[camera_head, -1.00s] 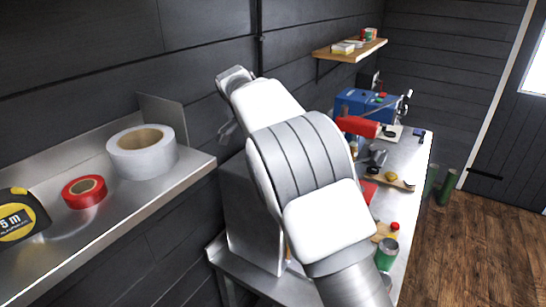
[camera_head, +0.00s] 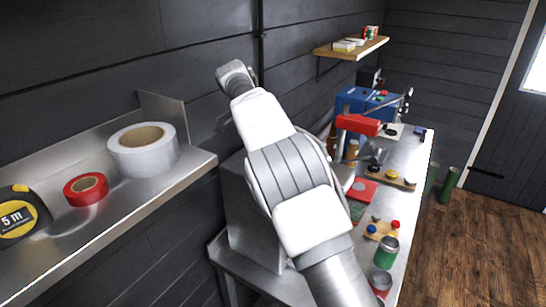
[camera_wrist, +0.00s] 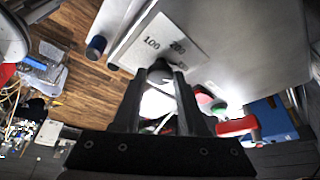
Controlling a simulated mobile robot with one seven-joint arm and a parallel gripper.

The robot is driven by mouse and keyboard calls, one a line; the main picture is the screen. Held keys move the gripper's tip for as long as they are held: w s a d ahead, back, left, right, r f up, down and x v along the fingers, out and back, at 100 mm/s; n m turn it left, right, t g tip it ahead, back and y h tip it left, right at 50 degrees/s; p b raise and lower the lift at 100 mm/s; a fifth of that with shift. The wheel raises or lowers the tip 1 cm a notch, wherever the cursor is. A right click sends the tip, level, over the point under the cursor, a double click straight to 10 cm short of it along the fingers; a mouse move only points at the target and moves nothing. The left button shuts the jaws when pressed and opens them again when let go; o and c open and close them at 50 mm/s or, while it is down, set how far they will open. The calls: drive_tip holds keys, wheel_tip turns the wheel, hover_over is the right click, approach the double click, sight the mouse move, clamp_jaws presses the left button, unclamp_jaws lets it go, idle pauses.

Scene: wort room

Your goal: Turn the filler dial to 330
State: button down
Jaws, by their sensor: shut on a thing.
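In the wrist view, my gripper (camera_wrist: 160,72) has its two dark fingers close together at a pale scale plate (camera_wrist: 150,35) marked 100 and 200. The fingers are shut on a small dark knob, the filler dial (camera_wrist: 160,64), which they mostly cover. I cannot read its pointer or the 330 mark. The plate is on a smooth grey metal face. In the head view, a grey metal box (camera_head: 250,215), probably the filler, stands behind my arm. My gripper and the dial are hidden there.
A metal shelf (camera_head: 120,225) at the left holds white tape (camera_head: 145,160), red tape (camera_head: 88,190) and a tape measure (camera_head: 18,215). The bench (camera_head: 412,165) at the right carries a blue machine (camera_head: 355,102), a red-headed press (camera_head: 358,124) and a green can (camera_head: 386,252).

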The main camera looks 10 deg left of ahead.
drive_tip(key=shift+c, duration=2.2)
unclamp_jaws()
drive_tip(key=shift+r, duration=0.7)
wheel_tip(320, 180, up, 2)
drive_tip(key=shift+r, duration=0.15)
drive_tip(key=d+r+b, duration=0.3)
drive_tip(key=d+r, duration=0.4)
drive_tip(key=d, duration=0.4)
drive_tip(key=shift+s+d+r, duration=0.15)
drive_tip(key=shift+s+d, duration=0.2)
drive_tip(key=shift+s, duration=0.1)
